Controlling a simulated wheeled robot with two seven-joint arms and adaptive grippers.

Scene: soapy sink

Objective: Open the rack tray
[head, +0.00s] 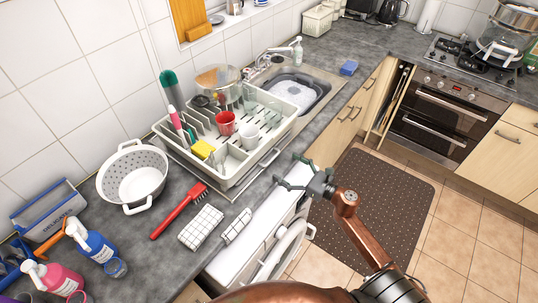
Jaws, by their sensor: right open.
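The white dish rack (230,127) stands on the counter left of the sink. Its tray (248,177) is the low part under the rack, with a handle (269,158) on the side facing me. The tray appears pushed in. My right gripper (286,172) is open and empty, just right of the rack's front side, near the counter's edge. It looks apart from the handle, though its exact height is hard to tell. My left gripper is not in view.
A colander (134,176), red brush (180,210) and checked cloth (201,228) lie left. A white appliance (250,238) stands below the counter. Floor space lies right.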

